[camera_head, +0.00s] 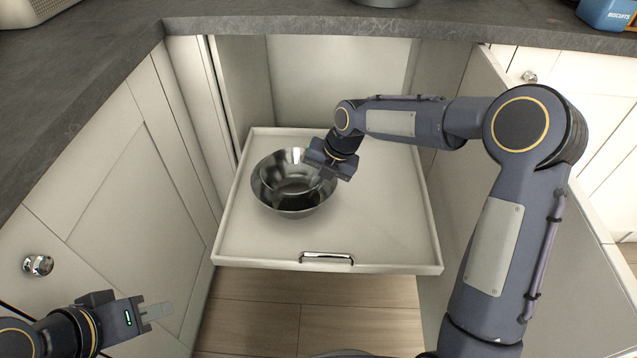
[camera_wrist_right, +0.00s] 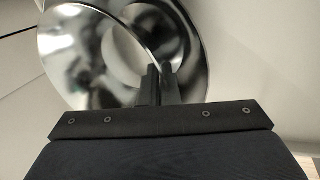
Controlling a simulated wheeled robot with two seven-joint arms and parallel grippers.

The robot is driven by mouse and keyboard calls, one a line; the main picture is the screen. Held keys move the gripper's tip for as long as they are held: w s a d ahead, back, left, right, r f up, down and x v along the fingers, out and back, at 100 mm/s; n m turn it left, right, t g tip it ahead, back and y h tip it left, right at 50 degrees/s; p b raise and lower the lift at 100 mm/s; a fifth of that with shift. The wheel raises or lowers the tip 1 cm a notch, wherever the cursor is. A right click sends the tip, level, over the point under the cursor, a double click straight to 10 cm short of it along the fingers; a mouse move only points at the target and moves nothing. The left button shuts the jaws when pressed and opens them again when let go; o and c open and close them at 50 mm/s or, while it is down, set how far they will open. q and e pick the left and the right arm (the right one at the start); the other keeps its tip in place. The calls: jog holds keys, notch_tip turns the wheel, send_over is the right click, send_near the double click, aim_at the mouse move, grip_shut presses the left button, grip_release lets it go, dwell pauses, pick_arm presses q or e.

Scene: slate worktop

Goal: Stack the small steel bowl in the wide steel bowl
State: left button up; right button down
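The wide steel bowl (camera_head: 264,192) stands on the pulled-out shelf, towards its left side. The small steel bowl (camera_head: 296,172) is within the wide bowl's outline, its right rim at my right gripper (camera_head: 318,172). Whether its base touches the wide bowl is hidden. In the right wrist view the fingers (camera_wrist_right: 159,84) are almost together, with the small bowl's rim (camera_wrist_right: 126,26) running between them and the wide bowl (camera_wrist_right: 62,50) around it. My left gripper (camera_head: 160,311) is empty at the lower left, far from the bowls; its finger gap is unclear.
The white shelf (camera_head: 380,225) has a low raised edge and a front handle (camera_head: 326,257). Its right half is bare. Cabinet walls and an open door (camera_head: 560,210) flank it. The slate worktop (camera_head: 110,50) runs above and to the left.

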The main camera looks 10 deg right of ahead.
jog(key=shift+f, duration=0.15)
jog(key=shift+f+b, duration=0.3)
jog(key=shift+f, duration=0.35)
jog(key=c, duration=1.7)
grip_release()
